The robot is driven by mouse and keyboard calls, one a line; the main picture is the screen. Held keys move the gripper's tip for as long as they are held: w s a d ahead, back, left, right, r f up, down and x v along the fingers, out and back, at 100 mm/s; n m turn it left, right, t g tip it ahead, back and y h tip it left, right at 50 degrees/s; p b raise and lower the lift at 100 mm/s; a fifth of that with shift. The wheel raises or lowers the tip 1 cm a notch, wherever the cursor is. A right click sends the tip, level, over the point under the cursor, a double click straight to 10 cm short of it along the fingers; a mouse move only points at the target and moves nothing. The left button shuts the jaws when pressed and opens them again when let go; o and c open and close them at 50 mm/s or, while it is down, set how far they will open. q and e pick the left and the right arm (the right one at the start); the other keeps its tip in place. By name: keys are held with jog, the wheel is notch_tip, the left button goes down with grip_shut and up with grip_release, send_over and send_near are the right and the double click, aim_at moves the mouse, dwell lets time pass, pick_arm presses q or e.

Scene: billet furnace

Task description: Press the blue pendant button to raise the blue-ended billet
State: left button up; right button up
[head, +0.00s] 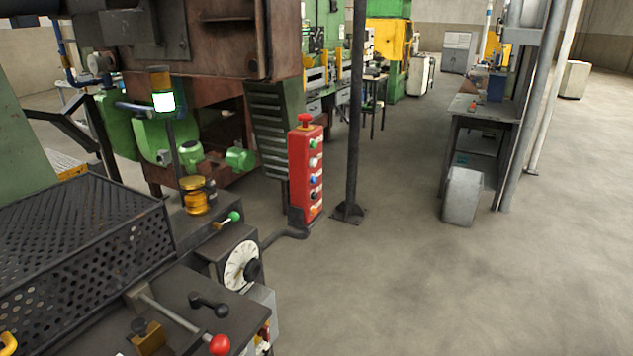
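A red pendant box (300,178) stands upright near the middle of the head view. A red mushroom button (305,119) sits on its top. I see nothing touching the blue button. I cannot make out a blue-ended billet in this view. Neither of my grippers shows in the head view.
A dark post (355,110) stands just right of the pendant. A machine with a perforated guard (85,245), a dial (241,264) and a red-knobbed lever (219,344) fills the lower left. A workbench (480,112) stands at right. Floor in front right is clear.

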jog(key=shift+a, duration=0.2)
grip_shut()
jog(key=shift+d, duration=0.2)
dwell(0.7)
